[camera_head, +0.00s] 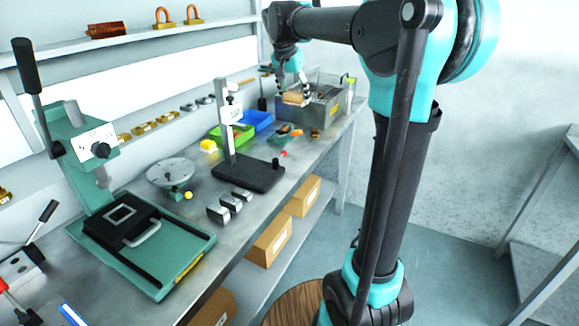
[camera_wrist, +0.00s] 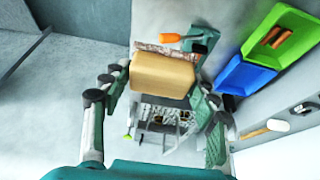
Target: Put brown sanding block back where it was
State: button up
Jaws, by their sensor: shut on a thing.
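The brown sanding block (camera_head: 293,98) is held in my gripper (camera_head: 291,92) at the far end of the bench, by the left side of an open grey metal box (camera_head: 330,108). In the wrist view the sanding block (camera_wrist: 163,76) lies crosswise between the two fingers of my gripper (camera_wrist: 158,84). A reddish-brown strip shows along its far edge. Whether the block touches anything below is hard to tell. Beyond it in the wrist view, part of the box's interior, with metal parts (camera_wrist: 160,115), shows between the fingers.
A green bin (camera_head: 236,135) and a blue bin (camera_head: 256,121) stand left of the box. An orange-handled tool (camera_wrist: 180,38) lies near the block in the wrist view. A black-based stand (camera_head: 247,173) stands nearer on the bench (camera_head: 215,241). The bench front edge runs along the right.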

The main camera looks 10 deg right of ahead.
aim_at(297, 155)
jog(key=shift+s+d, duration=0.1)
jog(key=shift+s, duration=0.2)
notch_tip(297, 155, down, 20)
jog(key=shift+r, duration=0.1)
dwell(0.4)
jog(key=o, duration=1.1)
jog(key=v, duration=1.2)
jog(key=shift+r, duration=0.1)
